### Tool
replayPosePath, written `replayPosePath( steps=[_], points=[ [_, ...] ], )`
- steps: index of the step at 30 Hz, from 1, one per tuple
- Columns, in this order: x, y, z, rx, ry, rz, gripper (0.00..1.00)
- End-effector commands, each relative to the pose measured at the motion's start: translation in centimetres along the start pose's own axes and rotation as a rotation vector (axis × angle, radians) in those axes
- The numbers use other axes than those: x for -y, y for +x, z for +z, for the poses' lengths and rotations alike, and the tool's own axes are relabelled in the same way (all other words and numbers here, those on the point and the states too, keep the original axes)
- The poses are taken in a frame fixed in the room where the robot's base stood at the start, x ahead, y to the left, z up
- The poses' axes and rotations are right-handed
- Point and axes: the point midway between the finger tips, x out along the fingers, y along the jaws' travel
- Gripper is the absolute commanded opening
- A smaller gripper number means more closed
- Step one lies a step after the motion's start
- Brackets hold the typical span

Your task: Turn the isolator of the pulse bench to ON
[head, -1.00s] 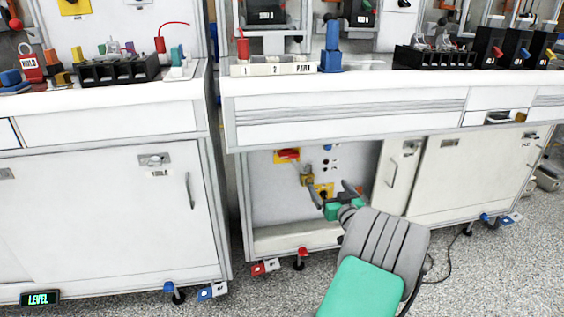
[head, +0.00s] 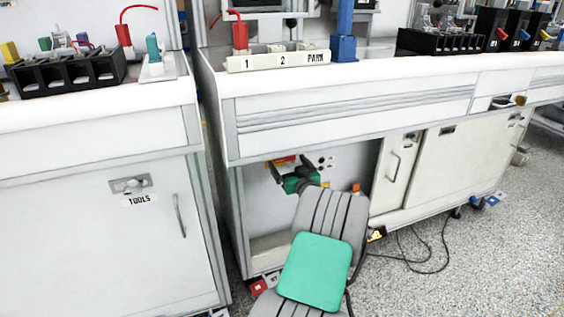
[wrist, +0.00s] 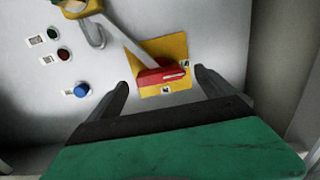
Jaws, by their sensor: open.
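The isolator shows in the wrist view as a red handle (wrist: 162,75) on a yellow plate (wrist: 170,50). The handle lies nearly level across the plate, tilted slightly. Small labels at the plate edge are too small to read. My gripper (wrist: 163,80) is open, with one finger on each side of the handle and no clear contact. In the head view, my gripper (head: 292,166) is in the open bay under the bench, in front of the red handle (head: 284,160) and hiding most of it.
Blue (wrist: 82,90), red (wrist: 64,54) and green (wrist: 53,33) buttons sit beside the isolator. A yellow body with a grey loop (wrist: 93,30) is above them. The bench top (head: 380,73) overhangs the bay. A cabinet door (head: 398,170) stands right of it; a cable (head: 425,268) lies on the floor.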

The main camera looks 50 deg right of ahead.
Motion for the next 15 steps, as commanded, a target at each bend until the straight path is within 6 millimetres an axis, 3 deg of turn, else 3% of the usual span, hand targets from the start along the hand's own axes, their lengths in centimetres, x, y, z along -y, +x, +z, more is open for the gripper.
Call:
replayPosePath(
  steps=[6, 15],
  points=[
    [0.2, 2.9, 0.2, 0.000, 0.000, -0.003, 0.95],
    [0.3, 3.2, 0.0, 0.000, 0.001, -0.004, 0.91]
  ],
)
